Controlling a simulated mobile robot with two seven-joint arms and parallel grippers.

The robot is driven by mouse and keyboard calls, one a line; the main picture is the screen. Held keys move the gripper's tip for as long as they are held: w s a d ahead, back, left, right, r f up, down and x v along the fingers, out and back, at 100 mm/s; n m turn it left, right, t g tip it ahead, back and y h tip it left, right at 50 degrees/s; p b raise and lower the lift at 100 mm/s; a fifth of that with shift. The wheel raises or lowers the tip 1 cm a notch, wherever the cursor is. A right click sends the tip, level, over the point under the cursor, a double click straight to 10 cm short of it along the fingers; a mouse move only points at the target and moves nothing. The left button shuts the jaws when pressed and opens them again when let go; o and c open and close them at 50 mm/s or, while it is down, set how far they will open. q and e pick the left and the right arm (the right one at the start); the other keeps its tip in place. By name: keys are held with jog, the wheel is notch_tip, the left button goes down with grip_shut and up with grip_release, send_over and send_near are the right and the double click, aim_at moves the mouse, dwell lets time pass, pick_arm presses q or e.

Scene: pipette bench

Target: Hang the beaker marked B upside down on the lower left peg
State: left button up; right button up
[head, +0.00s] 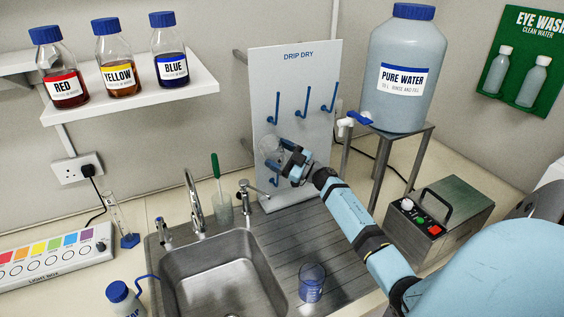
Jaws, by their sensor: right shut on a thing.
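The white drip-dry board (262,72) stands behind the sink, with blue pegs in an upper row and a lower row. My right gripper (287,157) is shut on a clear glass beaker (271,148) in front of the board's left half. The lower left peg (273,178) shows just below the beaker. I cannot tell whether the beaker touches the peg, and no letter on it is readable. My gripper and arm hide the other lower pegs. Another beaker (312,283), with blue at its base, stands on the ridged drainboard; its mark is unreadable. My left gripper is out of view.
The sink (217,278) and its tap (194,197) lie left of my right arm. A pure-water tank (406,62) on a metal stand and a grey box with a handle (437,222) stand to the right. A shelf with several bottles is upper left.

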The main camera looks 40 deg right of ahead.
jog(key=w+d+f+b, duration=0.1)
jog(key=d+f+b, duration=0.2)
jog(key=f+b, duration=0.4)
jog(key=shift+d+f+b, duration=0.35)
jog(key=shift+f+b, duration=0.05)
jog(key=shift+f, duration=0.05)
dwell(0.3)
jog(key=o, duration=0.8)
jog(key=shift+o, duration=0.7)
